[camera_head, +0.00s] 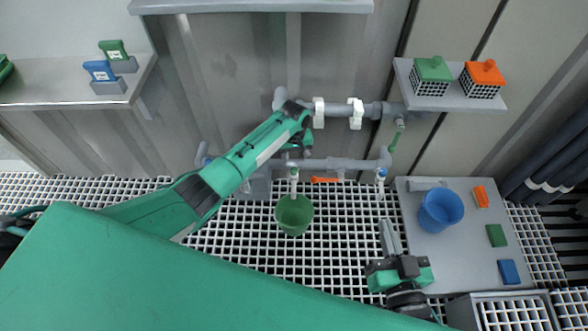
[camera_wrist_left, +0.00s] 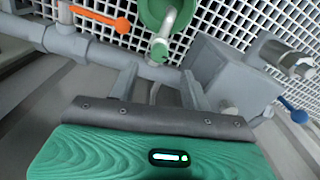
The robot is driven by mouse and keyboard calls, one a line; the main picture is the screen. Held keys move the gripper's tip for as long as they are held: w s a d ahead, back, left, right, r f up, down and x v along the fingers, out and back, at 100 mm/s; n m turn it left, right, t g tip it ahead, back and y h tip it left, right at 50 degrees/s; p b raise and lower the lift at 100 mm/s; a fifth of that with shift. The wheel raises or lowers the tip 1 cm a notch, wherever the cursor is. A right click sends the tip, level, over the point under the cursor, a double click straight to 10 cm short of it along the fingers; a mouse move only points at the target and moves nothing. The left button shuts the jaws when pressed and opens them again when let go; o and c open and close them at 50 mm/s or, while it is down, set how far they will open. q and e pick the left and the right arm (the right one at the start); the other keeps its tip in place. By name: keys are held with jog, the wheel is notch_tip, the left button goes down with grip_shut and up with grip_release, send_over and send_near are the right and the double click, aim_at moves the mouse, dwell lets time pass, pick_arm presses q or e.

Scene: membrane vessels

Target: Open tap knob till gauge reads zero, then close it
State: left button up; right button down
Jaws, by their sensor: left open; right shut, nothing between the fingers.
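In the left wrist view the fingers of my left gripper (camera_wrist_left: 158,88) are open, one on each side of a small green tap knob (camera_wrist_left: 157,48) on a grey pipe. I cannot tell whether they touch it. In the head view my left arm hides most of this gripper. A green bucket (camera_head: 294,215) stands under the tap's spout and also shows in the left wrist view (camera_wrist_left: 150,14). An orange lever (camera_head: 325,180) is right of it. No gauge reading can be made out. My right gripper (camera_head: 387,228) is shut and empty, left of the grey platform.
A blue bucket (camera_head: 440,210) and orange, green and blue blocks are on the grey platform (camera_head: 460,258). A green hanging handle (camera_head: 394,140) and a blue-marked tap (camera_head: 381,175) are on the right pipework. Shelves hold small items at left and right.

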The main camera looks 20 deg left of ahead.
aim_at(294, 170)
pick_arm(q)
notch_tip(294, 170, down, 6)
jog(key=shift+f+b, duration=0.1)
jog(key=shift+b, duration=1.15)
jog(key=shift+f, duration=0.15)
pick_arm(e)
jog(key=w+d+r+t, duration=0.1)
jog(key=d+r+t, duration=0.2)
jog(key=r+t, duration=0.4)
jog(key=shift+w+d+r+t+y, duration=0.2)
jog(key=shift+d+r+t+y, duration=0.15)
jog(key=shift+r, duration=2.2)
pick_arm(q)
jog(key=c, duration=1)
